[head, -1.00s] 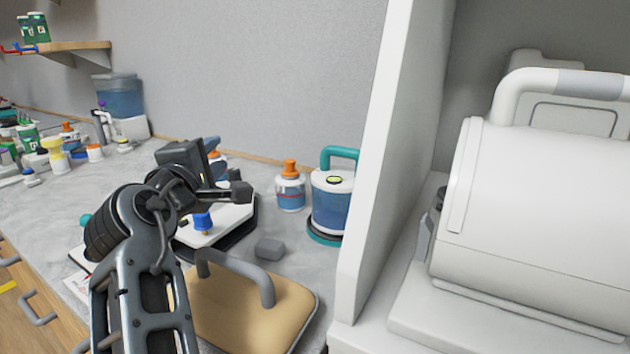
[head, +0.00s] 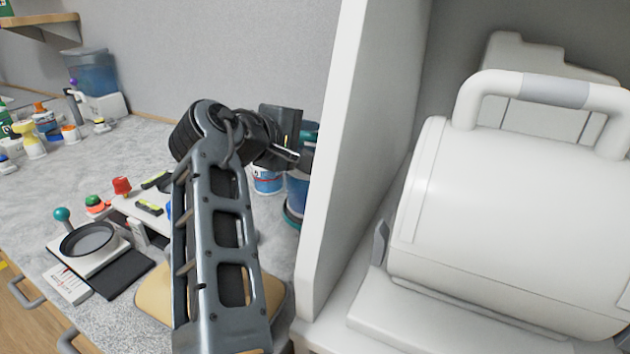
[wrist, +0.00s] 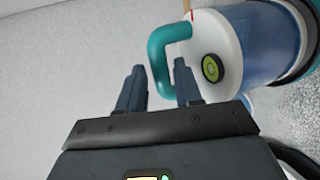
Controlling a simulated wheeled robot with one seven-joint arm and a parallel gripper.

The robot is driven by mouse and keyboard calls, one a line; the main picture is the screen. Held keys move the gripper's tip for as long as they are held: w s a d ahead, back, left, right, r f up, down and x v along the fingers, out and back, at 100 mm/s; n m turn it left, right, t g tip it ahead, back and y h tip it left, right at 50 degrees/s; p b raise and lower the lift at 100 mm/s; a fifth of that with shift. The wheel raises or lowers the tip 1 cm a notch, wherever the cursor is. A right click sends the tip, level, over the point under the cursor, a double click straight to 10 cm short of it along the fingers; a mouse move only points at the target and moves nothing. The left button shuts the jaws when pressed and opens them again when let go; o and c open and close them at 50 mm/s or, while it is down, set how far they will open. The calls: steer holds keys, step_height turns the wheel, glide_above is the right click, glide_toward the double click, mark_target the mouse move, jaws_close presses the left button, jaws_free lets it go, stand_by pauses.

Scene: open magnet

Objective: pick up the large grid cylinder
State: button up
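A blue cylinder (head: 297,190) with a white top and teal base stands on the counter beside the white cabinet wall. I take it as the large grid cylinder, though no grid pattern is clear. In the wrist view the cylinder (wrist: 268,40) lies tilted across the upper right, with its teal handle (wrist: 164,48) and a round green-and-black mark on top. My gripper (wrist: 159,66) is open. Its fingers lie on either side of the handle's near end in that view; contact is not visible. In the head view my gripper (head: 297,154) covers much of the cylinder.
A white cabinet wall (head: 340,170) stands close to the right of my gripper. A large white drum (head: 520,220) with a handle is inside. A small white-and-blue jar (head: 267,180) is left of the cylinder. A scale-like device (head: 88,240) sits on the left counter.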

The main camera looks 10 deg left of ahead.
mark_target(313, 139)
steer(key=shift+x, duration=1.55)
steer(key=shift+a, duration=0.1)
jaws_close()
steer(key=shift+r, duration=0.15)
